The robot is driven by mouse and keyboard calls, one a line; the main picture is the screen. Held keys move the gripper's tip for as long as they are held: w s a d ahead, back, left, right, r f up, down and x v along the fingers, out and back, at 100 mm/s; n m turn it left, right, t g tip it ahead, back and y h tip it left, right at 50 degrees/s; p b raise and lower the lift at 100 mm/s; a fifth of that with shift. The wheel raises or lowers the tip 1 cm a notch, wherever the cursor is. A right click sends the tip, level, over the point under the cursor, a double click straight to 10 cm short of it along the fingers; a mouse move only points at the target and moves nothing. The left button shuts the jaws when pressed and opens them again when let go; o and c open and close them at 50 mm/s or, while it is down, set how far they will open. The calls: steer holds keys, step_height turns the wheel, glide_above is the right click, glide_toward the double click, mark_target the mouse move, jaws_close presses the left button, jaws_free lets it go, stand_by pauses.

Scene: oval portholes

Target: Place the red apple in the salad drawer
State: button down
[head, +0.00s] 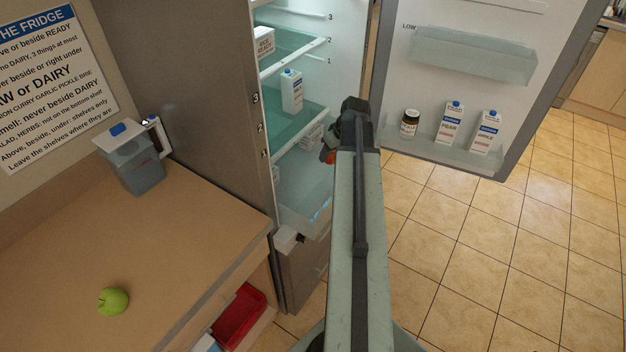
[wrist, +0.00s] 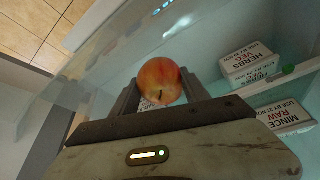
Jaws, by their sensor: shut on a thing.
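The red apple (wrist: 160,78) is between the two fingers of my gripper (wrist: 161,90) in the wrist view, and the jaws are shut on it. In the head view, my arm reaches into the open fridge. A small red-orange part of the apple (head: 330,156) shows beside my gripper (head: 336,149), and the rest is hidden. The clear salad drawer (head: 300,203) is low in the fridge. The apple appears above the drawer's level, but my arm hides part of the drawer, and I cannot tell if the apple is directly over it.
A HERBS box (wrist: 249,62) and a RAW MINCE box (wrist: 288,116) stand close on the right in the wrist view. A carton (head: 291,91) stands on a shelf. The open fridge door (head: 545,85) is to the right.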

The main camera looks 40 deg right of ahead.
step_height(320, 180, down, 10)
steer(key=b, duration=1)
steer(key=shift+f, duration=0.15)
steer(key=shift+r, duration=0.25)
steer(key=shift+f, duration=0.1)
steer(key=c, duration=0.6)
jaws_free()
steer(key=shift+o, duration=0.2)
steer(key=p+v, duration=1.1)
steer(key=v, duration=0.1)
